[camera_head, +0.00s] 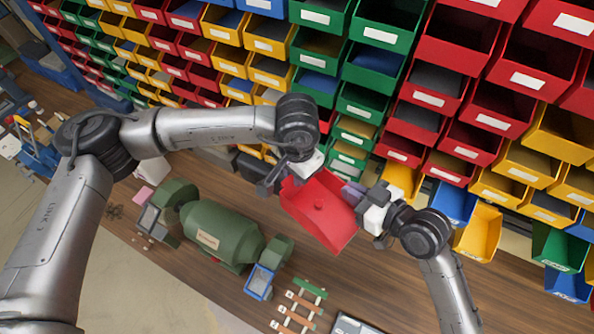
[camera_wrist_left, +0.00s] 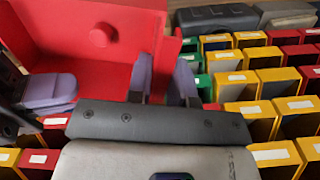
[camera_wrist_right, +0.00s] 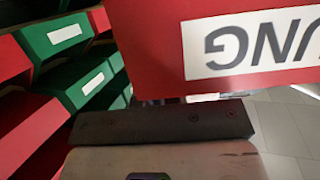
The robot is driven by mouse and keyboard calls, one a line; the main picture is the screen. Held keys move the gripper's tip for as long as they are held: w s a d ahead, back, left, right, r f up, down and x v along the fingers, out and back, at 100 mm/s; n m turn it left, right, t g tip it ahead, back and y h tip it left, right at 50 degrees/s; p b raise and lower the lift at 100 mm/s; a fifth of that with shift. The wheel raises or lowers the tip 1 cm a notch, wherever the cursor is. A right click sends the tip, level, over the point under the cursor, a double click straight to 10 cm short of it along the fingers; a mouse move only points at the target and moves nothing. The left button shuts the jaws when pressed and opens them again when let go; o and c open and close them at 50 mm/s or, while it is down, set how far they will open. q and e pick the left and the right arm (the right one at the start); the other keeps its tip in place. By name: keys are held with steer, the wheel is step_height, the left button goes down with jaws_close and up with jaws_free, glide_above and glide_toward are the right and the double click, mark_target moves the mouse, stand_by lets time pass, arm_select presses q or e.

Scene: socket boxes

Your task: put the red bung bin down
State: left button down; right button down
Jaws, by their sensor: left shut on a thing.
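The red bung bin (camera_head: 325,215) is above the wooden bench in the head view, held at its rim and seen from above. A round red bung (camera_wrist_left: 101,35) is inside it. My left gripper (camera_wrist_left: 160,82) is shut on the bin's wall, one purple finger on each side. My right gripper (camera_head: 352,194) is at the bin's right edge; a purple finger shows there, but its grip is unclear. In the right wrist view the bin's face carries a white label (camera_wrist_right: 255,45) with upside-down letters; the right fingertips are hidden.
A wall of red, green, yellow and blue bins (camera_head: 345,60) rises behind. A green machine (camera_head: 222,232) lies on the bench (camera_head: 195,270), left of the held bin.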

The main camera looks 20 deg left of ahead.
steer(key=c, duration=1.2)
jaws_free()
steer(key=shift+c, duration=0.2)
